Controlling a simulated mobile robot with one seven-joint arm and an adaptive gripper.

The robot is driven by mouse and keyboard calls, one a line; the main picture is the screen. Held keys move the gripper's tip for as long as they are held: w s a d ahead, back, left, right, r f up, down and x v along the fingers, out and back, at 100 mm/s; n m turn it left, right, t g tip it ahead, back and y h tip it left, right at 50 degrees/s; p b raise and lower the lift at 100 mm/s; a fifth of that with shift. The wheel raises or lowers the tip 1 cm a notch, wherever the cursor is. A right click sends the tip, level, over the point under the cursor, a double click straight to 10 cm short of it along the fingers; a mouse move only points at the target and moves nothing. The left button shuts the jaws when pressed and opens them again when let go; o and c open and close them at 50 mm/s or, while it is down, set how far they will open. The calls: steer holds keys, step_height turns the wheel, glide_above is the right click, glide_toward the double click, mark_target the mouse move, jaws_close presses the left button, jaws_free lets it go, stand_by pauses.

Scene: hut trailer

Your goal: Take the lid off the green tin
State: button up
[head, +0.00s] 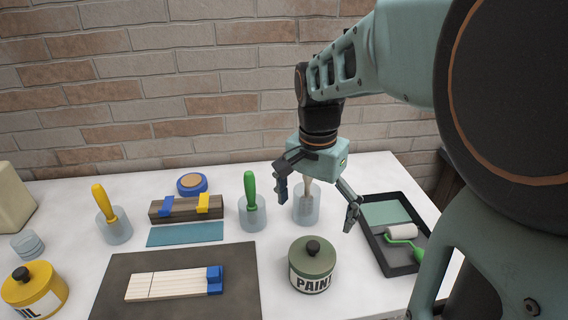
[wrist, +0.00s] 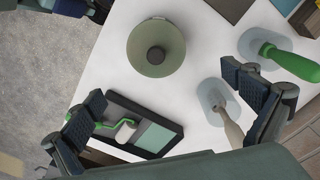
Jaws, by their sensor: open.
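The green tin (head: 313,272) stands upright on the white table, with "PAINT" on its label. Its lid (head: 312,252) is on, with a dark round knob (head: 313,247) in the middle. In the wrist view the lid (wrist: 140,60) is seen from above, with the knob (wrist: 156,55) near its middle. My gripper (head: 318,208) is open and empty, above and behind the tin, its fingers spread apart. In the wrist view the fingers of my gripper (wrist: 178,122) show at the lower left and lower right, away from the lid.
A black paint tray (head: 380,243) with a roller (head: 402,232) is right of the tin. A glass jar with a brush (head: 306,205) stands behind it, under my gripper. A jar with a green handle (head: 250,190) is farther left. A dark mat (head: 110,290) with wooden strips and a yellow tin (head: 40,284) are left.

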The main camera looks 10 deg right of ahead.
mark_target(313, 245)
steer(key=shift+m, duration=0.3)
steer(key=f, duration=1)
steer(key=shift+s+d+f, duration=0.15)
steer(key=shift+s, duration=0.15)
steer(key=c, duration=2.7)
steer(key=shift+s, duration=0.1)
steer(key=shift+c, duration=0.2)
